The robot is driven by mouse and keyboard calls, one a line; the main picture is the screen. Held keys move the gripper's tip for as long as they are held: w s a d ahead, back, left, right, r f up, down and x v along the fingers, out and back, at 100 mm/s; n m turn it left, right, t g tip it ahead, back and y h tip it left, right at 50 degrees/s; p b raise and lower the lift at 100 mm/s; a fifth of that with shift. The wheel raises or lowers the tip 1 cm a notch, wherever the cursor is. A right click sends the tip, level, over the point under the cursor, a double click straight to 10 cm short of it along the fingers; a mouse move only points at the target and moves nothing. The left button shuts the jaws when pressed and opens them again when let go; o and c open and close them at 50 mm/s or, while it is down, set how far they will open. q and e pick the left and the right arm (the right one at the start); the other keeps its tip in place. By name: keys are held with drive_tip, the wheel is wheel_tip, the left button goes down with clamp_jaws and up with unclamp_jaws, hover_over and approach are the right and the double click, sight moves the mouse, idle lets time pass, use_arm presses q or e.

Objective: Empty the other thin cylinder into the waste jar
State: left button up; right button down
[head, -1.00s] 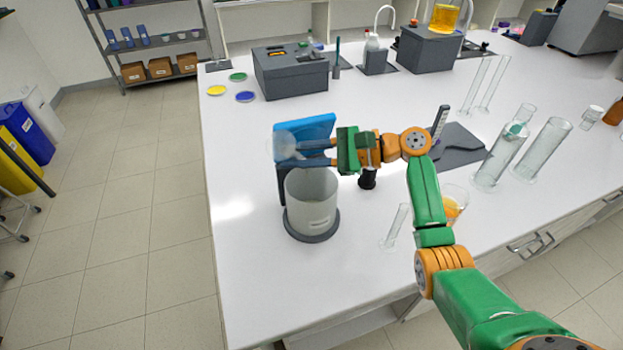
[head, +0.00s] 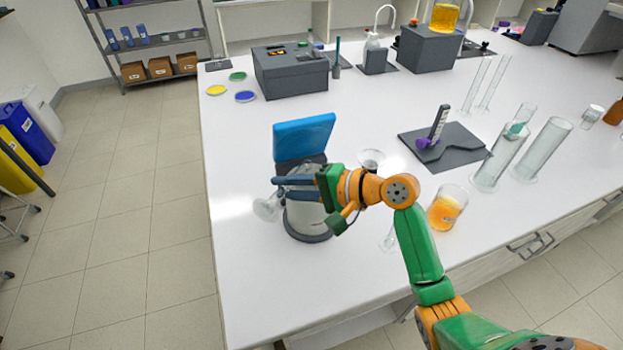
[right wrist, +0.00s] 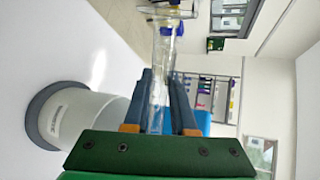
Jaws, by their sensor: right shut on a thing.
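The waste jar (head: 306,218) is a whitish pot on a dark grey base, with its blue lid (head: 304,137) raised behind it. My right gripper (head: 280,188) is in front of the jar's upper part, shut on a clear thin cylinder. The cylinder's wide glass foot (head: 267,208) sticks out left of the jar, and its body lies about level. In the right wrist view, the cylinder (right wrist: 160,75) shows between the fingers; its mouth and any liquid cannot be made out. My left gripper is out of view.
A beaker of orange liquid (head: 446,208) stands right of my arm. A small glass dish (head: 371,158) is behind my wrist, and a grey stand (head: 465,150) is farther right. Several tall glass cylinders stand at right. The table left of the jar is clear.

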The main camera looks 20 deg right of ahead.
wheel_tip(320, 180, down, 12)
drive_tip(key=n+t+h+b, duration=0.3)
drive_tip(key=n+t+b, duration=0.4)
drive_tip(key=n+b, duration=0.4)
drive_tip(key=n, duration=0.4)
drive_tip(key=shift+a+f+t+b, duration=0.2)
drive_tip(key=shift+t+b, duration=0.1)
drive_tip(key=shift+b, duration=0.1)
drive_tip(key=shift+s, duration=0.1)
